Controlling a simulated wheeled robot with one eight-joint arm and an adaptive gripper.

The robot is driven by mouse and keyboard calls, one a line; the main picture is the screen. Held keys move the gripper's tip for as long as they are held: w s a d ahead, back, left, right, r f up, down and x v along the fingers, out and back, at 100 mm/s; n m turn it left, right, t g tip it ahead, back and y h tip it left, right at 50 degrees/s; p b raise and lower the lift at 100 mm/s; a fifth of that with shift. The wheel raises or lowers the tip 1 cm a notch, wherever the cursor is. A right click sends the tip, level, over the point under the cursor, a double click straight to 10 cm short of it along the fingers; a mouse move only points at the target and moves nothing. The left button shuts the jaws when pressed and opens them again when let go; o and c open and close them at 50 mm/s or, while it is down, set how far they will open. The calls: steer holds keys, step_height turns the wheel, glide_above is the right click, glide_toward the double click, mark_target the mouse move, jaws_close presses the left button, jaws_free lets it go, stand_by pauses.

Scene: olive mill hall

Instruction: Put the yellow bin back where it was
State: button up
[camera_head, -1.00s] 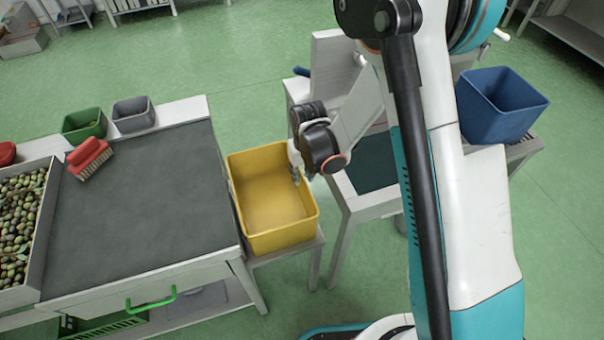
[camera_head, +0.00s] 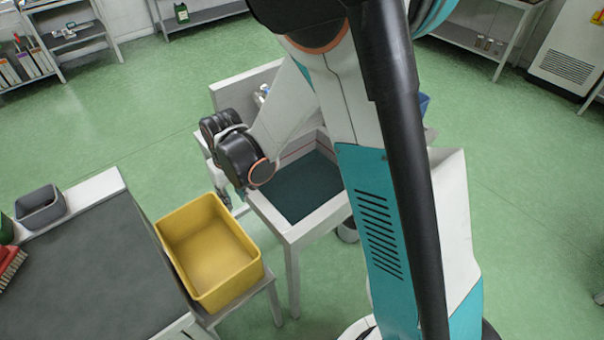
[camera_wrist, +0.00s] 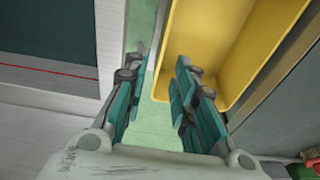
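The yellow bin (camera_head: 208,250) stands upright and looks empty on a small grey stand (camera_head: 262,283), right of the dark-topped table. In the wrist view the bin (camera_wrist: 225,40) fills the upper right. My gripper (camera_head: 224,198) is by the bin's far right corner in the head view. In the wrist view my gripper (camera_wrist: 160,88) is open, with a clear gap between its fingers. One finger shows over the bin's inside and the other over the floor outside. I cannot tell whether a finger touches the rim.
The dark-topped table (camera_head: 90,280) is close on the bin's left, with a grey tub (camera_head: 40,208) at its back. A white-framed station with a dark basin (camera_head: 305,190) stands to the right. A blue bin (camera_head: 423,102) is mostly hidden behind my arm. Green floor is open behind.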

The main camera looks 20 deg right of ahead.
steer(key=s+d+r+t, duration=0.1)
steer(key=s+d+r, duration=0.15)
steer(key=r, duration=0.25)
steer(key=s+d+r+t, duration=0.1)
steer(key=d+r, duration=0.2)
steer(key=r, duration=0.3)
steer(key=s+d+r+m+t, duration=0.1)
steer(key=s+d+r, duration=0.3)
steer(key=s, duration=0.4)
steer(key=s+d+r+m+t, duration=0.2)
steer(key=s+d+r, duration=0.3)
steer(key=s+r, duration=0.1)
steer(key=shift+s+d+t+h, duration=0.15)
steer(key=shift+s+t+h, duration=0.15)
steer(key=shift+s, duration=0.55)
steer(key=shift+r, duration=0.1)
